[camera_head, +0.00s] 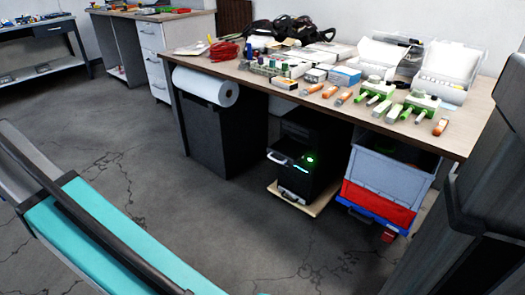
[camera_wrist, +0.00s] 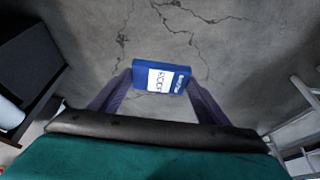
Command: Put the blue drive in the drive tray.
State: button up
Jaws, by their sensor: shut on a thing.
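In the wrist view my gripper (camera_wrist: 160,82) is shut on the blue drive (camera_wrist: 178,80), a small blue box with a white printed label. One dark finger is at each side of it. The drive is held with the cracked grey floor behind it. My gripper and the drive do not show in the head view.
A wooden workbench (camera_head: 270,91) carries many tools, small boxes and open cases. Under it are a white paper roll (camera_head: 205,85), a black machine (camera_head: 300,155) and a grey-blue crate (camera_head: 385,180). Other benches stand at the back left. The middle floor (camera_head: 225,225) is clear.

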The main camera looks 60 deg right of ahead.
jog(key=shift+a, duration=0.25)
jog(key=s+d+f+m+g+h+p, duration=0.1)
jog(key=s+d+f+m+p, duration=0.25)
jog(key=d, duration=0.95)
jog(key=s+d+f+m+h+p, duration=0.1)
jog(key=s+d+f+m+p, duration=0.2)
jog(key=d, duration=1)
jog(key=s+d+f+m+g+h+p, duration=0.1)
jog(key=s+d+f+m+p, duration=0.25)
jog(key=d, duration=1.05)
jog(key=s+d+f+m+g+p, duration=0.1)
jog(key=s+d+f+p, duration=0.2)
jog(key=s+d, duration=0.4)
jog(key=s+d+f+m+g+p, duration=0.1)
jog(key=s+d+f+m+p, duration=0.15)
jog(key=s+d, duration=0.45)
jog(key=s+d+f+m+p, duration=0.1)
jog(key=s+d+f+p, duration=0.1)
jog(key=s, duration=0.5)
jog(key=s+d+f+m+g+p, duration=0.1)
jog(key=s+d+f+p, duration=0.1)
jog(key=s, duration=0.5)
jog(key=s+d+f+m+p, duration=0.2)
jog(key=s+d, duration=0.2)
jog(key=s, duration=0.3)
jog(key=shift+d, duration=0.3)
jog(key=shift+d, duration=0.1)
